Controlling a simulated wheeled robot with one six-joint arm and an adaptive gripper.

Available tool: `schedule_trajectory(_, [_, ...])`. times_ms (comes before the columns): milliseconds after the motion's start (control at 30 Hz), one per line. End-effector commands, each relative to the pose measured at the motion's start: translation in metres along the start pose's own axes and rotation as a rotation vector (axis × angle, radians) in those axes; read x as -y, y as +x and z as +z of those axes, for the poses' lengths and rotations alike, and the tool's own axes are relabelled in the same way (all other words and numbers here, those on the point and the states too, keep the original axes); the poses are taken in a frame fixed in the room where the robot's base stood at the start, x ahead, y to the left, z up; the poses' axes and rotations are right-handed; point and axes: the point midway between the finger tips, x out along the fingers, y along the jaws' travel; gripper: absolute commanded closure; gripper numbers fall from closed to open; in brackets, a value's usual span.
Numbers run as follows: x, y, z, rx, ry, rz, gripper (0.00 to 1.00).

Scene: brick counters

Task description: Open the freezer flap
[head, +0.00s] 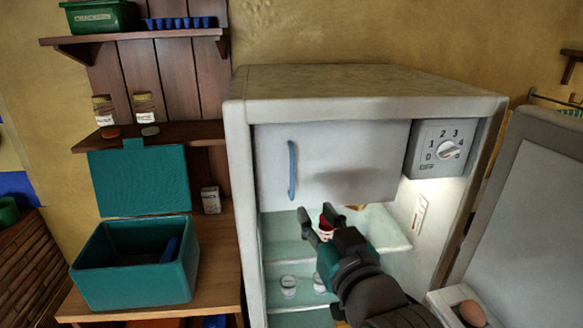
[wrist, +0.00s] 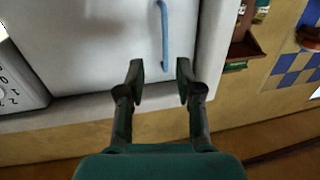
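The freezer flap (head: 345,165) is a pale grey panel at the top of the open fridge in the head view, and it is shut. Its blue vertical handle (head: 292,171) is near the flap's left edge. In the wrist view the flap (wrist: 85,45) fills the upper left, with the handle (wrist: 164,35) at the top middle. My gripper (head: 317,223) is open and empty, below and right of the handle in the head view. In the wrist view its fingers (wrist: 158,78) are spread, with the handle's end just beyond the gap between them, apart from both.
The fridge door (head: 525,215) stands open at the right, with an egg (head: 472,312) in its rack. A numbered dial (head: 449,150) is right of the flap. Glass shelves (head: 380,228) hold jars (head: 288,286) below. A teal box (head: 135,270) stands open on a wooden counter at left.

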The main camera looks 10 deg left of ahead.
Motion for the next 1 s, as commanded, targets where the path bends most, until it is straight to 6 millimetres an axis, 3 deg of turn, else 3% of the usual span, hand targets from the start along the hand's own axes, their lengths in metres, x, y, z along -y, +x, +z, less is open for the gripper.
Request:
schedule_trajectory(133, [0.007,0.003,-0.021,-0.009,-0.007,-0.016,0.65])
schedule_trajectory(367, [0.009,0.016,-0.024,-0.007,-0.008,-0.020,0.65])
schedule_trajectory(800, [0.010,0.089,-0.025,-0.009,-0.008,-0.019,0.65])
schedule_trajectory(1000, [0.010,0.107,-0.025,-0.010,-0.008,-0.019,0.65])
